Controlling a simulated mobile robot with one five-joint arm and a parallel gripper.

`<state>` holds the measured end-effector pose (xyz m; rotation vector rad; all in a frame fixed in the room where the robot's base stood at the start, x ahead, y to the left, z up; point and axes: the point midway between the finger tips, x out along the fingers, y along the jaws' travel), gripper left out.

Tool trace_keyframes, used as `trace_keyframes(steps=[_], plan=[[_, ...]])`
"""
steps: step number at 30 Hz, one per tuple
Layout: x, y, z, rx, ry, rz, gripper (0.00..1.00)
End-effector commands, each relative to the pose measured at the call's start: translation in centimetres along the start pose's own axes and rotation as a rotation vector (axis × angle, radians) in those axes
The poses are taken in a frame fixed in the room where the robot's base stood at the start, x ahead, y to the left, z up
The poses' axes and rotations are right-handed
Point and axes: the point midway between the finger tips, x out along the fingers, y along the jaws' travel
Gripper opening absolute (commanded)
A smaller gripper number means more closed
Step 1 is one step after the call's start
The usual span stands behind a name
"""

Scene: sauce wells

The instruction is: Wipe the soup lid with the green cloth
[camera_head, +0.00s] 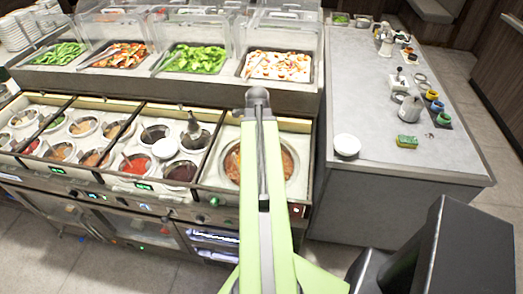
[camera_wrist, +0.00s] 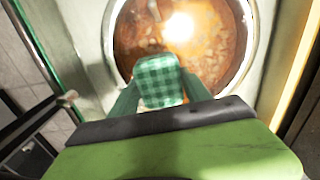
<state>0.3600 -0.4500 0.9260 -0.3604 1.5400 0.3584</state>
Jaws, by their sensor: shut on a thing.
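My gripper (camera_wrist: 158,88) is shut on the green checked cloth (camera_wrist: 160,78), which is bunched between its fingers. The cloth is over the near part of the round soup well (camera_wrist: 250,60) in the wrist view. Orange-red soup with pale bits shows there, with a bright glare spot. I cannot tell whether a clear lid covers it, nor whether the cloth touches anything. In the head view the soup well (camera_head: 288,172) is partly behind my arm, and the gripper and cloth are hidden.
Several sauce wells (camera_head: 84,127) with ladles lie left of the soup. Salad trays (camera_head: 196,60) under clear guards stand behind.

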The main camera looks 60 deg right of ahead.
Motion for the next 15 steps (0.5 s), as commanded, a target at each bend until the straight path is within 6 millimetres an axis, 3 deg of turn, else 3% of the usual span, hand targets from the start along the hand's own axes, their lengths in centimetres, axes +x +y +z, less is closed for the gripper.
trace_keyframes(steps=[7, 15], plan=[[-0.1, -0.2, 2.7, -0.003, -0.005, 0.000, 0.18], [-0.1, -0.6, 3.0, 0.000, -0.003, -0.001, 0.18]])
